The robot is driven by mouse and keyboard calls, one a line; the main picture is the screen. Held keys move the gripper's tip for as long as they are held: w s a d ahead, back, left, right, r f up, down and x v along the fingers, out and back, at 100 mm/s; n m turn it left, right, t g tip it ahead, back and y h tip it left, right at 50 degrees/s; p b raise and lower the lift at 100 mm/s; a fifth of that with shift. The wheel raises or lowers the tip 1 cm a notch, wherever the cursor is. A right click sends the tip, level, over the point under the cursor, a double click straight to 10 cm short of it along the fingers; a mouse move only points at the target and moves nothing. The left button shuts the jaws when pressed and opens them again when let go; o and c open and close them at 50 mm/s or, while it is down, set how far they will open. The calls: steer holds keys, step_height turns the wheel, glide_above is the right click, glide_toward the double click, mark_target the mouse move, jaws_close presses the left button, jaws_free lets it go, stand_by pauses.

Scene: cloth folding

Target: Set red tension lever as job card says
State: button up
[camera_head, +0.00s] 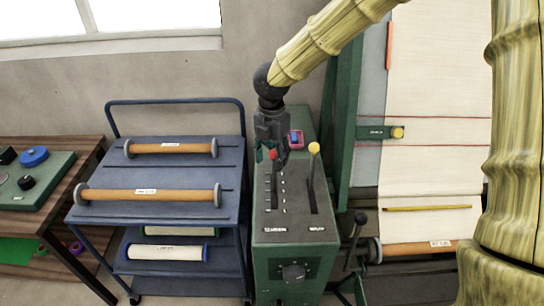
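The red tension lever's red knob (273,154) shows at the top of the left slot on a green console (286,238). Marks run along that slot. My gripper (271,150) points down right at the red knob, with a finger to each side of it. The gripper's body hides part of the knob's surroundings, and I cannot tell whether the fingers touch it. A second lever with a yellow knob (314,148) stands in the right slot. I cannot make out a readable job card; the console's small labels are too small to read.
A blue trolley (230,183) with wooden rollers (150,195) stands left of the console. A wooden table (88,160) is at the far left. A green-framed machine with cream cloth (435,80) stands at the right. A small pink-and-blue item (296,138) sits behind the levers.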

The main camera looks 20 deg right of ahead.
steer(key=shift+s+d+f, duration=0.15)
steer(key=shift+d+f, duration=0.1)
steer(key=shift+f, duration=0.15)
steer(key=shift+s+d+f, duration=0.15)
steer(key=shift+s+d, duration=0.15)
steer(key=shift+s, duration=0.15)
steer(key=shift+w+a+f, duration=0.25)
steer(key=shift+w+a, duration=0.15)
steer(key=shift+s+d+r, duration=0.15)
steer(key=shift+s+d, duration=0.05)
steer(key=c, duration=0.8)
steer(key=shift+w, duration=0.15)
jaws_close()
